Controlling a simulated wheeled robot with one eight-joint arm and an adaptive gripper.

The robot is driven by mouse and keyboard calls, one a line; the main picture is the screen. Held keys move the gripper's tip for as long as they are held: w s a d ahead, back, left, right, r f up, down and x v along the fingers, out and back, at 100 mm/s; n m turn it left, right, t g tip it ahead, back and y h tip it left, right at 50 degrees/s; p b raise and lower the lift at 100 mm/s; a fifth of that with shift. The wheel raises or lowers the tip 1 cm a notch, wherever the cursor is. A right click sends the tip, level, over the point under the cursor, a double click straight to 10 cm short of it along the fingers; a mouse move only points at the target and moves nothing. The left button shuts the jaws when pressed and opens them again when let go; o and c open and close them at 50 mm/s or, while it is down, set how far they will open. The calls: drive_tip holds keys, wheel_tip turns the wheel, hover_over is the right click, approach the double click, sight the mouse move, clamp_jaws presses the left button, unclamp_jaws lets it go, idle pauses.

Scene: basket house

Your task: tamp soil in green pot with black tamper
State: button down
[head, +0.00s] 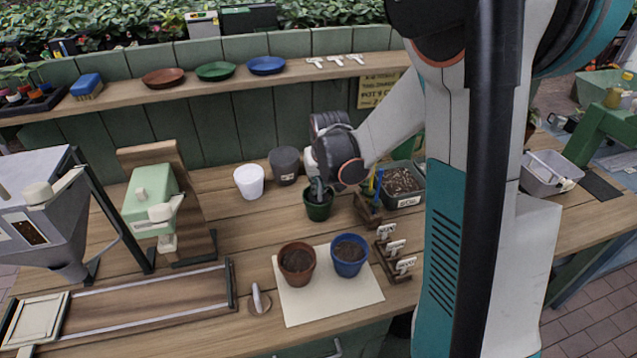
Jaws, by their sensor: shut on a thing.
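The green pot (318,211) stands on the wooden bench in the middle of the head view. My gripper (318,186) is directly above its mouth, pointing down. It is shut on a dark thing that looks like the black tamper, mostly hidden by the fingers and the pot rim. I cannot tell whether its foot touches the soil. The soil in the green pot is hidden.
A terracotta pot (297,268) and a blue pot (348,260), both with soil, stand on a pale mat (333,305) in front. A tool rack (368,211) and a soil tub (404,199) are close on the right. White (249,183) and dark grey (284,168) cups stand behind left.

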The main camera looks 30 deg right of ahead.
idle(0.4)
drive_tip(key=shift+r+p, duration=2.45)
drive_tip(key=shift+r, duration=1.05)
drive_tip(key=shift+f, duration=0.1)
